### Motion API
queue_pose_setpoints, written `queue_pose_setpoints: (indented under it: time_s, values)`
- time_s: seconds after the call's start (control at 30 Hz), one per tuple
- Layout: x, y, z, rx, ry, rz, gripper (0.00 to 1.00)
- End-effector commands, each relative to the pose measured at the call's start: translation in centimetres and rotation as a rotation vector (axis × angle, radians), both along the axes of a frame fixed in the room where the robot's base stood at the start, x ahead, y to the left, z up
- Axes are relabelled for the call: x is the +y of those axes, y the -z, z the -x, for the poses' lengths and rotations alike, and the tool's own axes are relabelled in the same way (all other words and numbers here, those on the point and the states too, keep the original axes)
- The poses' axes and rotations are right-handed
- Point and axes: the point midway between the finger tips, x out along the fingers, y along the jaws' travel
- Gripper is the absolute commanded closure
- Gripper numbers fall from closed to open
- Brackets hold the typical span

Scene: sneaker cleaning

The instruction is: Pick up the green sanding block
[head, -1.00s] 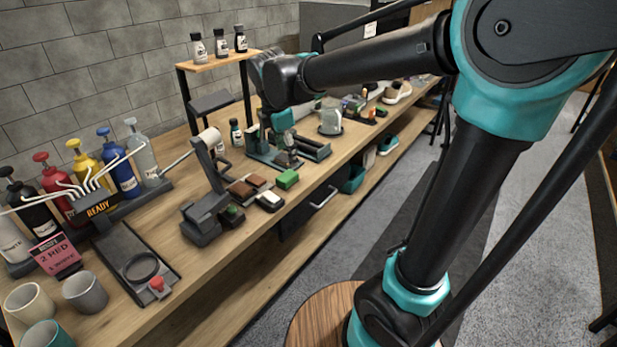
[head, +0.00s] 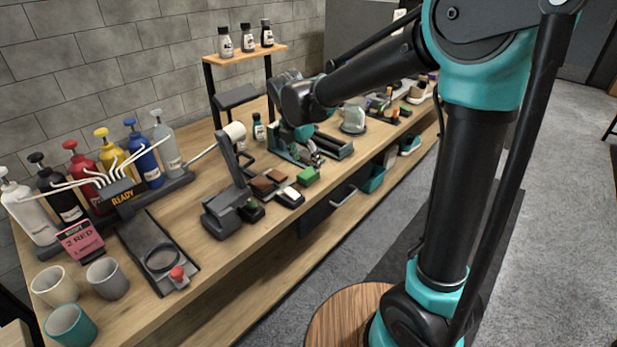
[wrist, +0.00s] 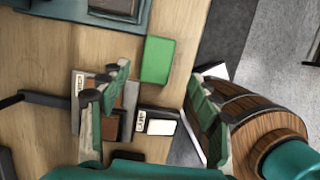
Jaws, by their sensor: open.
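The green sanding block (head: 308,177) lies on the workbench near its front edge, right of the brown blocks. In the wrist view the green block (wrist: 157,60) shows its whole flat top on the bare wood, at the upper middle. My gripper (wrist: 160,95) is open and empty, with one finger at the left and one at the right of the picture. The block lies ahead, between the finger directions, apart from both fingers. In the head view my gripper (head: 303,145) hangs over the bench behind the block, its fingers hard to make out.
Brown blocks (head: 262,186) sit in a dark holder left of the green block. A small dark block with a white top (head: 290,196) is close in front. A grey and teal fixture (head: 325,146) stands behind. The bench's front edge is near.

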Motion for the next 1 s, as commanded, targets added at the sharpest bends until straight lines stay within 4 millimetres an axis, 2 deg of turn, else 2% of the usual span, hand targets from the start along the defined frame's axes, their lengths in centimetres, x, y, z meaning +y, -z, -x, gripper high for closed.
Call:
queue_pose_setpoints:
  time_s: [0.23,0.53,0.83,0.87,1.0]
  values:
    - [-0.2,1.6,-0.4,0.000,0.001,0.000,0.37]
    - [-0.5,5.4,-1.3,0.000,0.002,0.000,0.37]
    - [-0.6,6.0,-1.4,-0.001,0.001,-0.001,0.37]
    - [-0.6,6.0,-1.4,-0.001,0.001,-0.001,0.38]
    - [-0.6,6.0,-1.4,-0.001,0.001,-0.001,0.56]
